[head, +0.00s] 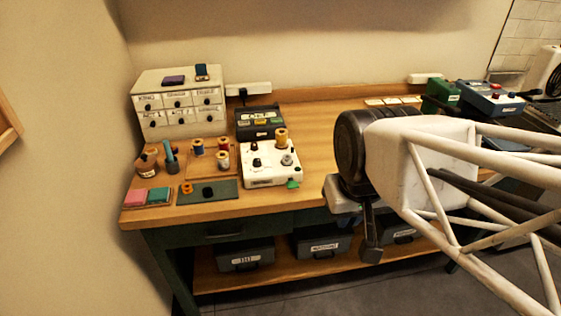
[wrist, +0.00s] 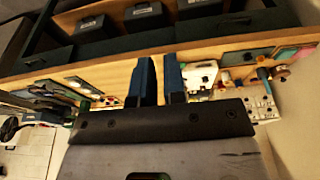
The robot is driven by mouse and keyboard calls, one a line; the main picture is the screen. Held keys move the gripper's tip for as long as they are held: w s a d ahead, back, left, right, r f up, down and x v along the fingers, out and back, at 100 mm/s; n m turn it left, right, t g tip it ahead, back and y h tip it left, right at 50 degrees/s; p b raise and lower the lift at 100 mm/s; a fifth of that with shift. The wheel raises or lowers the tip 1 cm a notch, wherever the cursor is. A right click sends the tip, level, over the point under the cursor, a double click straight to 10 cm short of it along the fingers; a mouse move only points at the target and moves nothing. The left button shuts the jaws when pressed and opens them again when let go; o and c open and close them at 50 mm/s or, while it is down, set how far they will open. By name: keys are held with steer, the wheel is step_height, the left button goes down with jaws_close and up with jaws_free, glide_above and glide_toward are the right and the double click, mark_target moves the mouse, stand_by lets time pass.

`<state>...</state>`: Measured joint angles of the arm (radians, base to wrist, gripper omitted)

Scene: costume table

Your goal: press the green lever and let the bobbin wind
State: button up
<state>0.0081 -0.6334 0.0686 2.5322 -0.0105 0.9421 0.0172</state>
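The white bobbin winder (head: 270,176) stands on the wooden table, left of my arm. The green lever (head: 293,184) sticks out at its front right corner. A small metallic part, perhaps the bobbin (head: 287,159), sits on top at the right, in front of a yellow thread spool (head: 281,138). My gripper (head: 371,252) hangs in front of the table edge, right of the winder and apart from it. In the wrist view, its two blue fingers (wrist: 161,62) show a narrow empty gap. The winder (wrist: 202,75) also shows there, right of the fingers; the lever is not clear.
A drawer cabinet (head: 178,103) and a dark box (head: 259,122) stand behind. Left of the winder are several thread spools (head: 222,160) and a green mat (head: 207,192). Green and blue machines (head: 490,97) stand at the far right. Grey bins (head: 245,256) sit on the shelf below.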

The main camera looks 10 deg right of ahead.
jaws_close()
stand_by(1.4)
steer(key=m+t+y, duration=0.4)
steer(key=m+y, duration=0.2)
steer(key=m, duration=1.3)
glide_above(292, 185)
step_height(292, 185, down, 9)
steer(key=shift+w, duration=0.1)
steer(key=shift+f, duration=4.3)
